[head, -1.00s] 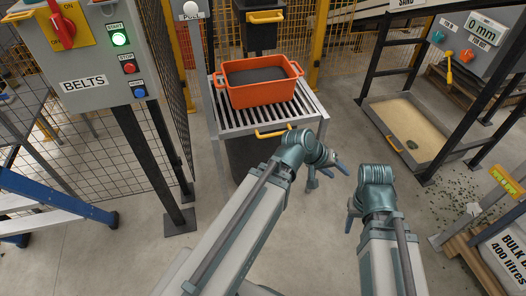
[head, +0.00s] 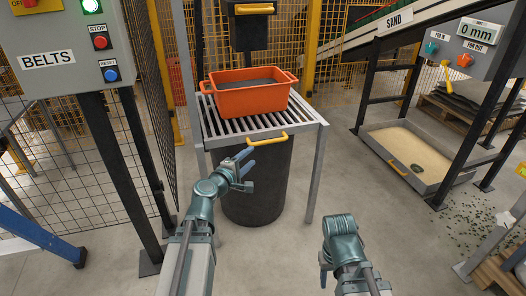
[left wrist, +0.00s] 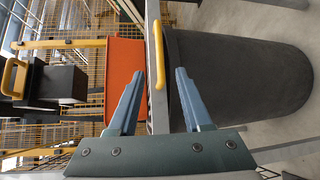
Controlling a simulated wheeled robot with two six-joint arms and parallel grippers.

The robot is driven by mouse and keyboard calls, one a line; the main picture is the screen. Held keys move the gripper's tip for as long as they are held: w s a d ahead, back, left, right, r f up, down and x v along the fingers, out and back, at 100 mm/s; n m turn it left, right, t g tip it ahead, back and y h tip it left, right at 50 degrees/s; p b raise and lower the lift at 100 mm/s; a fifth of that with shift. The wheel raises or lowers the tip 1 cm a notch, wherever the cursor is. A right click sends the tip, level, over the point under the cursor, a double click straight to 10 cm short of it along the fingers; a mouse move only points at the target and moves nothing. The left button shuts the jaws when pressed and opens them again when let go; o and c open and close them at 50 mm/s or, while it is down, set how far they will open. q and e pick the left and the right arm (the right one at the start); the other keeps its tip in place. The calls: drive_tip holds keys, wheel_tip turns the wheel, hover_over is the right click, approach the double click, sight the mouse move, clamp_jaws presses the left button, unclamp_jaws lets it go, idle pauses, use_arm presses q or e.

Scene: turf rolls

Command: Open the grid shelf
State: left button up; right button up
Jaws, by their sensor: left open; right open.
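The grid shelf (head: 309,115) is a grey slatted metal top on legs, lying level. Its yellow handle (head: 270,139) is on the front edge; it also shows in the left wrist view (left wrist: 158,50). An orange tub (head: 248,101) with dark contents sits on the slats. My left gripper (head: 256,148) is open and empty just in front of the handle. In the left wrist view the handle appears between and just past the open fingertips (left wrist: 160,73); I cannot tell whether they touch it. My right gripper (head: 323,268) is low at the right, open, pointing down and mostly hidden by its wrist.
A dark round bin (head: 258,185) stands under the shelf. The BELTS control box (head: 65,48) on posts is at left, with a blue ladder (head: 40,236) below. A sand tray (head: 405,155) lies at right. The floor between shelf and tray is clear.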

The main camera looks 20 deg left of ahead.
sight(267, 143)
use_arm(q)
drive_tip(key=b+x, duration=0.1)
drive_tip(key=x, duration=1.2)
drive_tip(key=shift+w+d+b, duration=0.15)
drive_tip(key=shift+w+b, duration=0.25)
drive_tip(key=shift+c, duration=0.2)
clamp_jaws()
idle(0.8)
